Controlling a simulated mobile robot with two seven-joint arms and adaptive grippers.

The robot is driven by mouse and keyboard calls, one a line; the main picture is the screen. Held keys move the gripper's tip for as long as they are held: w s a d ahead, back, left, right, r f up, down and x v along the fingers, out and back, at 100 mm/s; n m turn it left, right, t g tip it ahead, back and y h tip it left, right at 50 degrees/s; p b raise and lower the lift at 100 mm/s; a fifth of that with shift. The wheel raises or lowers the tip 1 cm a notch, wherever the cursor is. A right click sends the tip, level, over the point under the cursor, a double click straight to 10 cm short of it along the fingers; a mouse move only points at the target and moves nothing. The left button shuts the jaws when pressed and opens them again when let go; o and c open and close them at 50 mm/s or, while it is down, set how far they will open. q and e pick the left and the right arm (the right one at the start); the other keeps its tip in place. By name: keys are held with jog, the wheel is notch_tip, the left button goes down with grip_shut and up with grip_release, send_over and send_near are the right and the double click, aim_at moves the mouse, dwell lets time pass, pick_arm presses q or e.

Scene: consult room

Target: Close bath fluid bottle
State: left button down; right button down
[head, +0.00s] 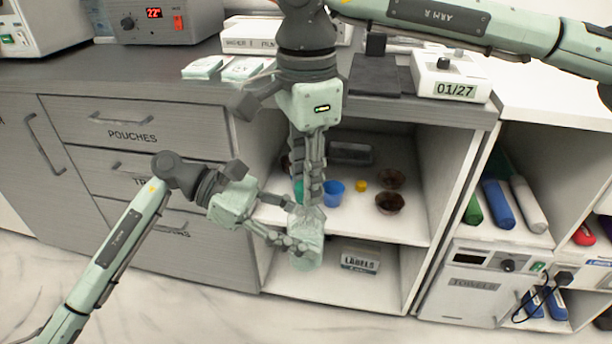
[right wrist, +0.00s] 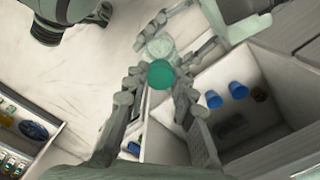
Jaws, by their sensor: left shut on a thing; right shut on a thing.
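The bath fluid bottle (head: 306,252) is a pale green translucent bottle in front of the open shelf unit. My left gripper (head: 290,240) reaches in from the left and is shut on its body. My right gripper (head: 309,200) points down from above, just over the bottle's top. In the right wrist view, a round green cap (right wrist: 160,74) sits between the right fingertips, which are shut on it. The pale bottle (right wrist: 159,46) shows just beyond the cap, in the left fingers. The fingers hide the join, so I cannot tell whether the cap touches the bottle.
The open shelf (head: 405,228) behind holds a blue cup (head: 333,193), a small yellow block (head: 361,186) and brown bowls (head: 389,203). A labels box (head: 360,259) stands on the lower shelf. The grey counter (head: 215,92) edge lies close behind my right gripper.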

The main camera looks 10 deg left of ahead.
jog(key=m, duration=1.4)
jog(key=shift+m, duration=0.4)
jog(key=c, duration=1.3)
grip_release()
jog(key=shift+o, duration=0.2)
jog(key=shift+r, duration=2.25)
jog(key=shift+c, duration=0.3)
